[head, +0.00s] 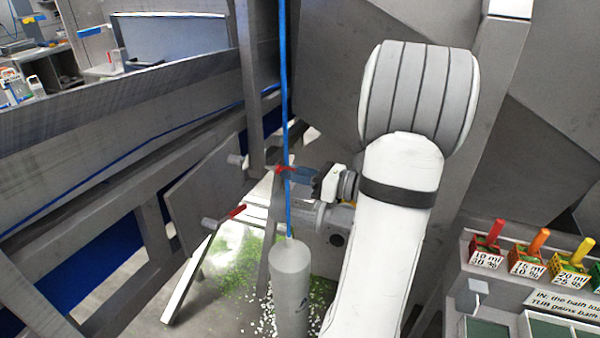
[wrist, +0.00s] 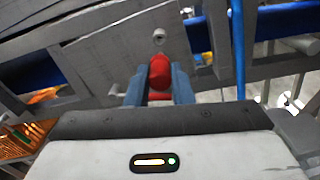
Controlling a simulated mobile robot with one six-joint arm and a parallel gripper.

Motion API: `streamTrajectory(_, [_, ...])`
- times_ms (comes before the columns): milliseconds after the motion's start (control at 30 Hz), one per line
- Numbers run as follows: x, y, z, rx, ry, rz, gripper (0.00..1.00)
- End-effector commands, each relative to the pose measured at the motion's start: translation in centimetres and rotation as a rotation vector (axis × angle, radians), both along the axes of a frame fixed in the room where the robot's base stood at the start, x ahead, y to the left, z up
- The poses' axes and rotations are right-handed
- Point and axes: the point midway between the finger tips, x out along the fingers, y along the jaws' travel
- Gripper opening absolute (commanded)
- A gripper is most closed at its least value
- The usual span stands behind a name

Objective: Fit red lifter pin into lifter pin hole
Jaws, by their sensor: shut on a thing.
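My gripper (head: 285,171) is shut on the red lifter pin (head: 279,169), beside the upright of the grey frame. In the wrist view the pin (wrist: 160,66) stands between the two blue fingers, its rounded red end facing away from me. Beyond it, a pale round collar with a dark opening (wrist: 158,37) sits on the grey plate; it looks like the lifter pin hole. The pin's end appears just below this collar in the picture, with a visible gap.
A blue hose (head: 287,110) hangs close to my gripper, above a grey cylinder (head: 290,285). A second red-tipped grey part (head: 236,212) sits lower left. Chopped greens (head: 240,262) lie below. Labelled pots with coloured handles (head: 487,257) stand at the right.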

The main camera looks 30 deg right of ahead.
Motion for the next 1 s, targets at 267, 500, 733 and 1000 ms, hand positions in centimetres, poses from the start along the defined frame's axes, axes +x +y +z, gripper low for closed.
streamTrajectory(267, [1.8, 1.4, 0.0, 0.001, 0.000, 0.001, 0.00])
streamTrajectory(500, [3.3, 2.6, 0.0, 0.001, 0.000, 0.002, 0.00])
streamTrajectory(733, [3.6, 2.6, 0.0, 0.001, 0.000, -0.002, 0.00])
streamTrajectory(1000, [3.5, 2.6, 0.1, 0.001, 0.000, -0.003, 0.00])
